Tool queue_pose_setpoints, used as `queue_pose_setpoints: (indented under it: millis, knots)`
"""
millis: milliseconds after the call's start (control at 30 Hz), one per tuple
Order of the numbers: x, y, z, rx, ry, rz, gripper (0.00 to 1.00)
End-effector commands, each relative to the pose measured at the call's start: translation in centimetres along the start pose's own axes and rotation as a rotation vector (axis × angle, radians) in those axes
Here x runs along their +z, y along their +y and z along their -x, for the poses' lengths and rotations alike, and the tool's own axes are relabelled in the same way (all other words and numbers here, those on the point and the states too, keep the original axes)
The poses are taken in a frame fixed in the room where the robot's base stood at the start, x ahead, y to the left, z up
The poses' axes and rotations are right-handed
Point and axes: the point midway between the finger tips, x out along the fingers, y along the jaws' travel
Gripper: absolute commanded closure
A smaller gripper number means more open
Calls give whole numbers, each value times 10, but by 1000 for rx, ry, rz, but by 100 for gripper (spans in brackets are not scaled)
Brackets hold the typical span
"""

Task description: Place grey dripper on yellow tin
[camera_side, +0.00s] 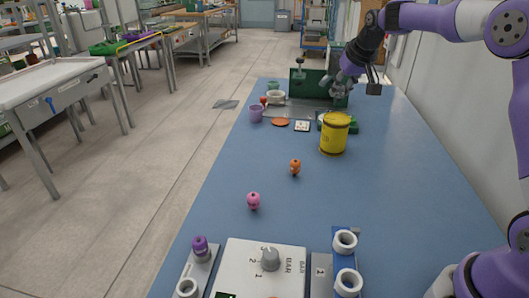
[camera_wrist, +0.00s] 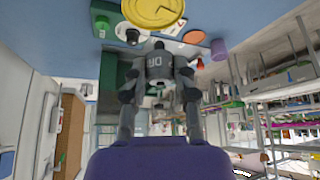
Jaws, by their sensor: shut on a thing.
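The yellow tin (camera_side: 333,140) stands upright on the blue table; its round yellow top shows at the upper edge of the wrist view (camera_wrist: 150,12). No other thing is seen resting on its top. My gripper (camera_side: 338,76) is beyond the tin, raised above the back part of the table near a dark green upright.
An orange figure (camera_side: 295,167) and a pink figure (camera_side: 253,200) stand in front of the tin. A purple cup (camera_side: 256,113), an orange disc (camera_side: 280,122) and a white tile (camera_side: 302,126) lie left of it. A dial panel (camera_side: 240,270) is at the front. The table's middle right is clear.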

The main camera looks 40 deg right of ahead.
Motion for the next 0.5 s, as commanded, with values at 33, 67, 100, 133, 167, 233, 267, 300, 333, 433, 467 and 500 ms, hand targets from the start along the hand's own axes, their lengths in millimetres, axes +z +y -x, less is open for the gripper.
queue_pose_setpoints:
  millis: [33,67,100,133,167,233,267,300,333,433,467,500]
  knots:
    - [-1,4,-3,1,0,-2,90]
    - [-1,6,-5,1,0,-1,90]
    - [0,6,-7,0,0,-1,90]
    - [1,6,-10,0,0,0,90]
    - [4,6,-14,0,-2,0,90]
    - [10,6,-24,0,-4,1,90]
    - [12,6,-28,0,-2,1,90]
    - [15,6,-33,0,-3,1,90]
    - [17,6,-36,0,-2,1,90]
    - [19,6,-40,0,2,1,90]
    - [19,6,-41,0,2,1,90]
    - [19,6,-40,0,2,1,90]
